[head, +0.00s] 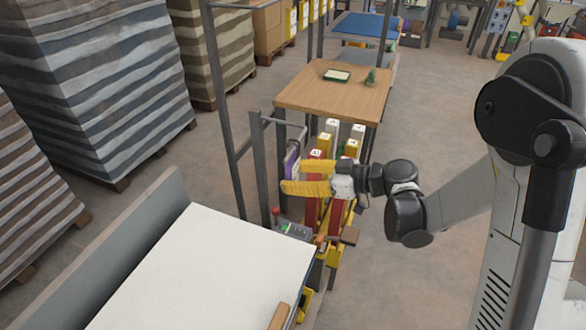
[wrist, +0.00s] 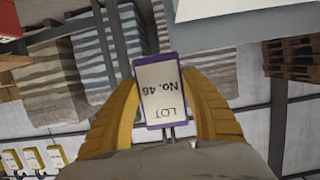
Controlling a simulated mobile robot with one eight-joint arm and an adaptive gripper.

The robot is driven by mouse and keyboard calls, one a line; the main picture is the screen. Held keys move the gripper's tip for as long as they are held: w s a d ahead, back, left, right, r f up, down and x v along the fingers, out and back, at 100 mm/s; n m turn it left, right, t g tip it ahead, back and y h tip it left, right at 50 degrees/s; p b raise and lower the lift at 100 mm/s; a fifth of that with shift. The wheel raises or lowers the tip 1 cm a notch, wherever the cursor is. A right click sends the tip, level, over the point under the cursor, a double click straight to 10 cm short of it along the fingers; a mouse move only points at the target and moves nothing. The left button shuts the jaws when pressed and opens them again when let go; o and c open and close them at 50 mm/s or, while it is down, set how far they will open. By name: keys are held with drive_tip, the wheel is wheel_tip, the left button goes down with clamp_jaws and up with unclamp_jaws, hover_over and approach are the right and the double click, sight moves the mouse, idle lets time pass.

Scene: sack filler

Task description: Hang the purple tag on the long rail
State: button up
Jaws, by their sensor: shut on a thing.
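The purple tag (wrist: 149,112) is a purple-edged plate with a pale face reading "LOT No. 46", upside down in the wrist view. It sits between the yellow fingers of my gripper (wrist: 163,82), which is shut on it. In the head view the tag (head: 291,160) shows edge-on at the fingertips of my gripper (head: 283,178), beside a grey post. A thin grey rail (head: 283,121) reaches out from the post top, above the tag. I cannot tell whether this is the long rail, or whether tag and rail touch.
Red, yellow and white boxes (head: 332,127) stand just behind and below my gripper. A wooden table (head: 330,98) is beyond them. A white-topped surface (head: 205,265) and a small control box (head: 293,230) lie in front. Tall grey posts (head: 226,100) stand left.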

drive_tip(key=shift+r+p, duration=0.45)
drive_tip(key=shift+r, duration=0.4)
drive_tip(key=s+d+b, duration=0.1)
drive_tip(key=s+d, duration=0.2)
drive_tip(key=d, duration=0.6)
drive_tip(key=shift+s+d, duration=0.2)
drive_tip(key=shift+s, duration=0.05)
drive_tip(key=shift+f, duration=0.1)
drive_tip(key=w+d+r+m+t+h, duration=0.2)
drive_tip(key=w+d+m+t+h, duration=0.2)
drive_tip(key=d+m+t+h, duration=0.5)
drive_tip(key=shift+d+r+m+h, duration=0.35)
drive_tip(key=shift+d+m, duration=0.45)
drive_tip(key=shift+d, duration=0.45)
drive_tip(key=shift+w+r, duration=0.1)
